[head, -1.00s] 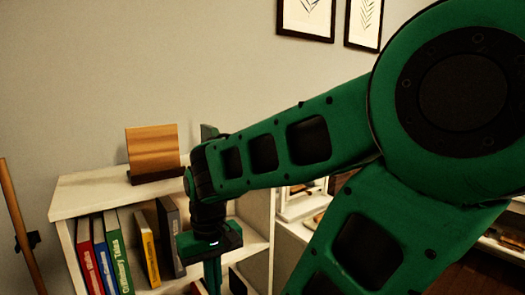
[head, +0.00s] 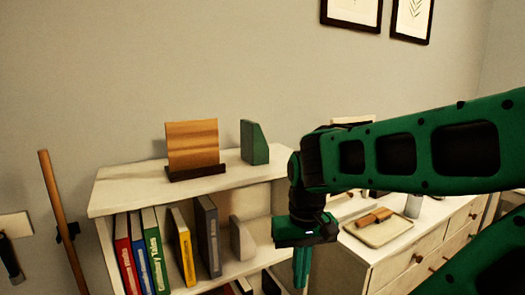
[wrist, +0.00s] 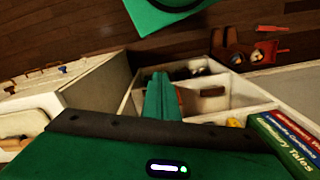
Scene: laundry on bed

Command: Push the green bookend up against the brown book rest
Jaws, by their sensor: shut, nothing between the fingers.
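The green bookend (head: 254,143) stands upright on top of the white bookcase in the head view. The brown book rest (head: 192,148), a wooden board on a dark base, stands to its left, with a clear gap between them. My gripper (head: 302,268) points down in front of the bookcase's right end, lower than the top and to the right of the bookend. Its fingers (wrist: 160,95) are together and empty in the wrist view. The bookend and book rest are not seen in the wrist view.
The white bookcase (head: 120,192) holds several upright books and a grey bookend (head: 242,238) on its shelf. A white dresser (head: 385,268) with a tray (head: 382,232) stands to the right. A wooden pole (head: 62,215) leans at the left. The bookcase top is otherwise clear.

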